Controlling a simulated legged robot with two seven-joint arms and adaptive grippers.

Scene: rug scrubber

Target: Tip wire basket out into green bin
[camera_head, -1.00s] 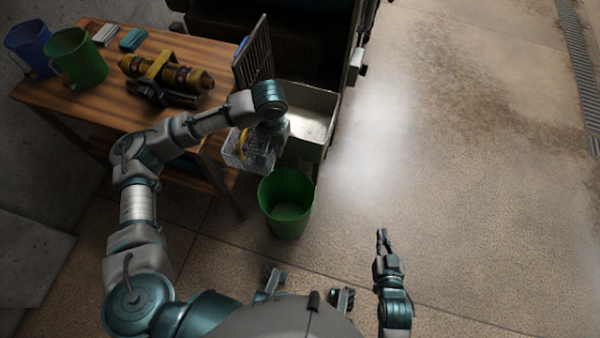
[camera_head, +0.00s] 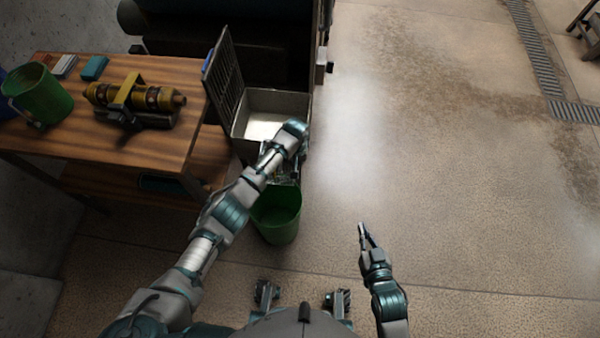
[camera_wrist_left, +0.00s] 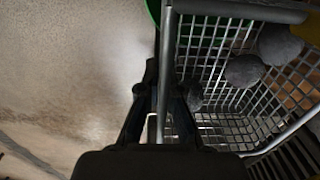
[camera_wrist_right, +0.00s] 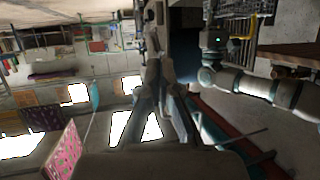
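The wire basket (camera_wrist_left: 225,60) holds several grey rounded lumps (camera_wrist_left: 245,70) and fills the right of the left wrist view. It has a yellow grip (camera_wrist_left: 240,10). My left gripper (camera_wrist_left: 163,95) is shut on the basket's rim. In the head view my left gripper (camera_head: 280,168) is over the back part of the green bin (camera_head: 277,222), and my arm hides most of the basket. The bin stands upright on the floor, and its green rim shows at the top of the left wrist view. My right gripper (camera_head: 363,232) is shut and empty, over bare floor to the right.
A grey metal sink (camera_head: 265,125) stands just behind the bin, with a dark rack (camera_head: 222,80) beside it. The wooden table (camera_head: 165,155) at left carries another green bin (camera_head: 38,95) and a yellow-brown device (camera_head: 135,97).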

